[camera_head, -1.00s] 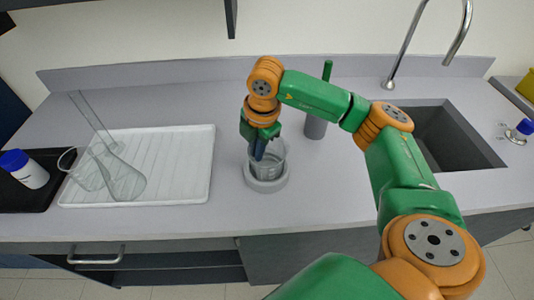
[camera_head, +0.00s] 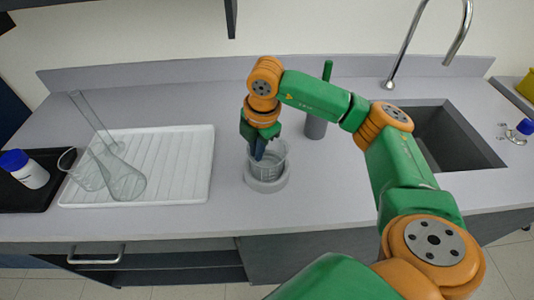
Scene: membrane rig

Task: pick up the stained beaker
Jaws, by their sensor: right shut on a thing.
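My right gripper (camera_head: 260,153) reaches down at the beaker's left rim and is shut on the beaker. Its fingertips partly hide the rim and the near left wall. My left gripper is not in view.
A white ribbed drying tray (camera_head: 190,165) with a clear flask (camera_head: 123,180) and other glassware stands to the left. A black tray with a blue-capped bottle (camera_head: 25,170) is at far left. A grey cylinder with a green handle (camera_head: 316,122) stands behind. The sink (camera_head: 445,135) is right.

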